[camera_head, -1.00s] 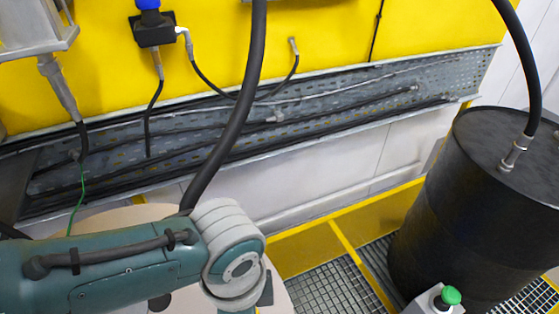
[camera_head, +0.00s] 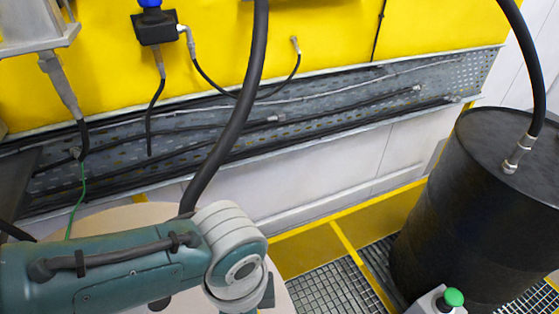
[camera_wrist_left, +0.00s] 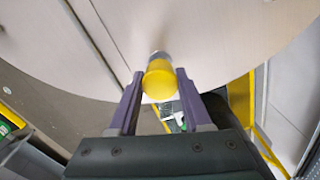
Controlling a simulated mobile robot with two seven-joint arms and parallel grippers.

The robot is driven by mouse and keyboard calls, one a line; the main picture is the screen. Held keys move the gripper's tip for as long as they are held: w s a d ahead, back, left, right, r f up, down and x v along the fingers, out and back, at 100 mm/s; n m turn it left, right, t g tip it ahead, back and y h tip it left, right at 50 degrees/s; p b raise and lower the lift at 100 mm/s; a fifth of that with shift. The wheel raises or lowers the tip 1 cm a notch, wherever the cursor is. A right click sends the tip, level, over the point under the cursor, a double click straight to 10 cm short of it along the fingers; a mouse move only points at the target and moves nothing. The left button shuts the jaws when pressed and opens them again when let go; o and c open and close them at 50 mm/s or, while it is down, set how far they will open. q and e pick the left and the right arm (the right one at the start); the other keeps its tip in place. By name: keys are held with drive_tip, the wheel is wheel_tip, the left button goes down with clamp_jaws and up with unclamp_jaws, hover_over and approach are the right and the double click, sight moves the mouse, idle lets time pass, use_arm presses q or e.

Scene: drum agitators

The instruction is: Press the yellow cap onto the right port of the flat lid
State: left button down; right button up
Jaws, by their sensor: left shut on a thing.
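My left gripper (camera_wrist_left: 160,88) is shut on the yellow cap (camera_wrist_left: 158,80), which sits between its two purple fingertips in the left wrist view. A grey part shows right behind the cap; I cannot tell whether it belongs to the cap or to a port. A broad pale round surface (camera_wrist_left: 215,45) lies beyond it, perhaps the flat lid. In the head view this pale surface (camera_head: 120,217) is partly covered by my left arm, which hides the gripper and cap. No right port can be made out clearly. My right gripper is in neither view.
A black drum (camera_head: 460,215) with a hose fitting on top stands at the right. A green button on a grey box (camera_head: 452,298) is in front of it. A thick black hose (camera_head: 235,120) hangs behind my arm. A cable tray (camera_head: 330,110) runs along the yellow wall.

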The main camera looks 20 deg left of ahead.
use_arm(q)
drive_tip(key=shift+f, duration=0.2)
drive_tip(key=shift+f+b, duration=1)
drive_tip(key=shift+b, duration=0.05)
drive_tip(key=shift+f+b, duration=0.45)
idle(0.3)
drive_tip(key=shift+c, duration=1.3)
unclamp_jaws()
drive_tip(key=shift+r, duration=0.1)
wheel_tip(320, 180, up, 4)
drive_tip(key=p, duration=0.4)
